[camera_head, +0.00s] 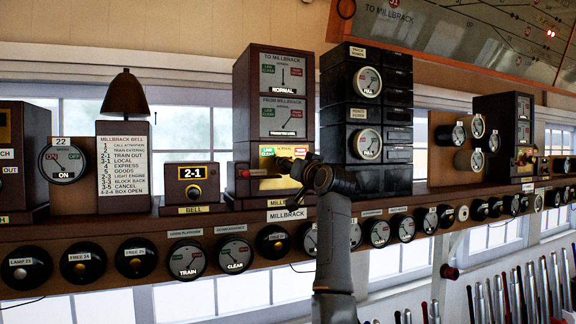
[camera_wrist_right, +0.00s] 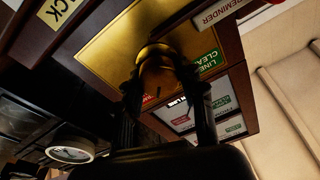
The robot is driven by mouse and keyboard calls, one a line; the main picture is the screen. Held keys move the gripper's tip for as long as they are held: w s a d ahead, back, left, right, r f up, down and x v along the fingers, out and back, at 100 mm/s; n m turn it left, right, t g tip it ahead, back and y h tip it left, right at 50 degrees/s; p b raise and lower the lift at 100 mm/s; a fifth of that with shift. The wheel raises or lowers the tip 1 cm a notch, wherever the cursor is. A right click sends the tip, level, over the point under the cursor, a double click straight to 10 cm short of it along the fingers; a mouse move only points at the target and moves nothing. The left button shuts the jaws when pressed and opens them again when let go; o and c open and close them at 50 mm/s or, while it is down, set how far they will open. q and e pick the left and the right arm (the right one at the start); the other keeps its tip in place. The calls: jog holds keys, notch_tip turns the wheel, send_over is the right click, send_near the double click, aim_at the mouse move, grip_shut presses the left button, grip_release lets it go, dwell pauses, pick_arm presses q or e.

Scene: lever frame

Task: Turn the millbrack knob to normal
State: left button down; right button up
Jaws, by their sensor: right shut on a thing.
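The Millbrack block instrument (camera_head: 243,110) is a tall brown case in the middle of the head view. Its upper dial (camera_head: 282,75) has an upright needle above the word NORMAL; its lower dial (camera_head: 282,117) has a tilted needle. Below is a brass plate with a green LINE CLEAR label and a red label. My right gripper (camera_head: 299,172) reaches this plate from the lower right and partly covers it. In the right wrist view the gripper (camera_wrist_right: 160,80) is shut on the round brass knob (camera_wrist_right: 155,57), one finger on each side. The knob's pointer direction is unclear. My left gripper is out of view.
A black stack of dials (camera_head: 335,100) stands close to the right of the instrument. A bell box (camera_head: 192,186) stands to its left. A row of round dials (camera_head: 235,255) runs below the shelf. A red button (camera_head: 244,173) sits left of the knob plate.

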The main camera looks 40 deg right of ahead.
jog(key=n, duration=0.3)
jog(key=shift+r+y, duration=0.1)
jog(key=shift+y, duration=0.2)
jog(key=shift+n, duration=0.3)
jog(key=shift+n, duration=0.6)
jog(key=n, duration=0.3)
jog(key=shift+y, duration=0.3)
jog(key=shift+r, duration=0.1)
